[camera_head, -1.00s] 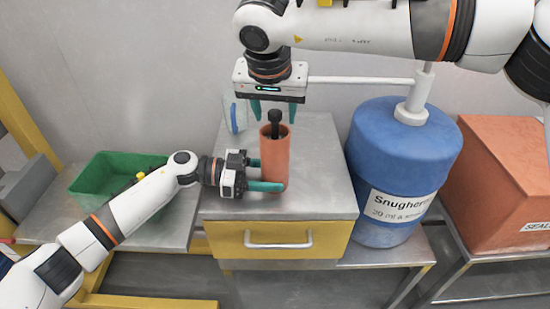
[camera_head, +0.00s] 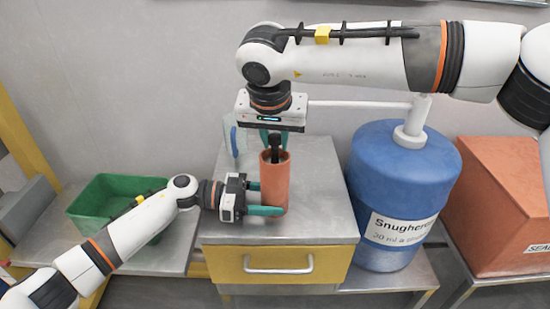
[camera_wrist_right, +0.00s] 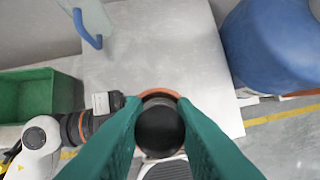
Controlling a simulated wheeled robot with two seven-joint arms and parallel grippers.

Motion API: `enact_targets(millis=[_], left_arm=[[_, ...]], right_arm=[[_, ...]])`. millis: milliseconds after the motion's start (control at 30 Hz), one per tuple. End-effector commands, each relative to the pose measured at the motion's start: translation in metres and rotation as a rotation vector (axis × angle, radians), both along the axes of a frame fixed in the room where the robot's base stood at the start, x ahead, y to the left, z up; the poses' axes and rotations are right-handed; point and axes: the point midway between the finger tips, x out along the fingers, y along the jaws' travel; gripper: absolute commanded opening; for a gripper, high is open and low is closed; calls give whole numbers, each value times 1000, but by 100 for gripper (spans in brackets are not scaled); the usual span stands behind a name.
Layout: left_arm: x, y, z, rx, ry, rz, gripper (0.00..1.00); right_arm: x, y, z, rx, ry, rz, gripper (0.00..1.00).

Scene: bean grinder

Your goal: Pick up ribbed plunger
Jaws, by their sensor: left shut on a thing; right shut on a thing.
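The ribbed plunger (camera_head: 275,150) is dark and stands upright in the mouth of an orange cylinder (camera_head: 275,185). Only its top part shows; the rest is hidden inside the cylinder. My right gripper (camera_head: 274,140) points down from above and is shut on the plunger's top. In the right wrist view, the plunger's round dark top (camera_wrist_right: 160,130) sits between the green fingers, with the orange rim behind it. My left gripper (camera_head: 266,198) comes from the left and is shut around the cylinder, low on its side. The cylinder stands on the metal cabinet top.
The cabinet top (camera_head: 325,200) has free room right of the cylinder. A pale item with a blue handle (camera_head: 233,140) stands behind. A green bin (camera_head: 95,200) is at left. A blue tank (camera_head: 400,180) and an orange box (camera_head: 500,215) are at right.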

Motion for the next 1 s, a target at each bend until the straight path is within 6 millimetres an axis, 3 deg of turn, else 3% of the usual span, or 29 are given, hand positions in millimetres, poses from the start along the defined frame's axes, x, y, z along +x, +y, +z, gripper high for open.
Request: enact_targets(millis=[167,500,700,1000], left_arm=[[0,0,0,0,0,0,42],[0,0,0,1,1,0,42],[0,0,0,1,0,0,42],[0,0,0,0,0,0,42]], right_arm=[[1,0,23,4,-5,-3,0],[0,1,113,4,-5,-1,0],[0,1,155,3,-3,0,0],[0,0,179,1,0,1,0]])
